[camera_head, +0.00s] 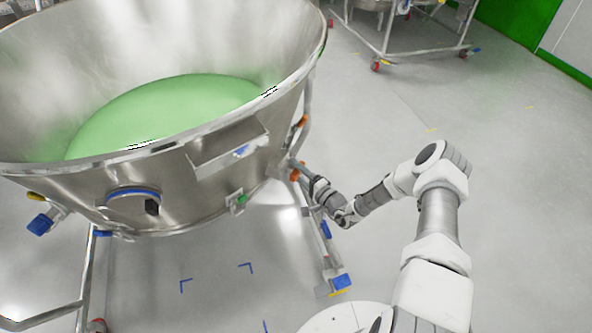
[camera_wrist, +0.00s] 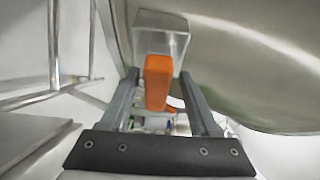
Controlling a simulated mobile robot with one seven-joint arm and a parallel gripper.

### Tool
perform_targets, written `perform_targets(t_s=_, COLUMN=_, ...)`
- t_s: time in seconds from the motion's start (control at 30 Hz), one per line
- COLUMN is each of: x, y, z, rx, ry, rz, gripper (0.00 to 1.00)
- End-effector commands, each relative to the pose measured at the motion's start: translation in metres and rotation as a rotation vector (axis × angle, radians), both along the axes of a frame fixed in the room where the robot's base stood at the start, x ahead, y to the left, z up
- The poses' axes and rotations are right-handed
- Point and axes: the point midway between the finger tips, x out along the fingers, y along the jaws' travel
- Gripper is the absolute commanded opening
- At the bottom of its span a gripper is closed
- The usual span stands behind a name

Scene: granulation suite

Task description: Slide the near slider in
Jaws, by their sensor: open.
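The near slider shows an orange end (camera_head: 294,175) low on the right side of the steel bowl (camera_head: 160,190). My gripper (camera_head: 304,172) is at this orange end, coming from the right. In the wrist view the orange piece (camera_wrist: 158,78) stands between the two open fingers of my gripper (camera_wrist: 159,90), with a gap visible on each side. A clear-edged metal block (camera_wrist: 161,38) sits directly behind the orange piece. Whether the fingers touch the orange piece cannot be told. A second orange piece (camera_head: 302,121) shows higher up, farther back on the bowl.
The bowl holds green material (camera_head: 165,108) and stands on a tubular frame with blue-marked castors (camera_head: 340,283). The bowl's wall (camera_wrist: 255,70) is close on the right in the wrist view. Another wheeled frame (camera_head: 400,45) stands at the back. Open floor (camera_head: 520,170) lies to the right.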

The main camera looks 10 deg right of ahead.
Motion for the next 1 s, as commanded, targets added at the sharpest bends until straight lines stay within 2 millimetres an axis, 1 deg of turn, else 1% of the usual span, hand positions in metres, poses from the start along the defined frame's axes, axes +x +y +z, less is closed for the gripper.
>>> perform_targets(t_s=0.17, x=-0.017, y=-0.012, z=0.002, rx=0.0, ry=0.002, rz=-0.002, gripper=0.62)
perform_targets(t_s=0.27, x=-0.035, y=-0.025, z=0.002, rx=-0.001, ry=0.003, rz=-0.003, gripper=0.62)
perform_targets(t_s=0.5, x=-0.086, y=-0.058, z=0.002, rx=0.0, ry=0.004, rz=-0.003, gripper=0.62)
perform_targets(t_s=0.7, x=-0.121, y=-0.081, z=0.001, rx=0.001, ry=0.002, rz=-0.002, gripper=0.62)
perform_targets(t_s=0.83, x=-0.135, y=-0.09, z=0.0, rx=0.002, ry=0.001, rz=-0.001, gripper=0.62)
perform_targets(t_s=1.0, x=-0.143, y=-0.095, z=0.0, rx=0.001, ry=0.0, rz=0.001, gripper=0.62)
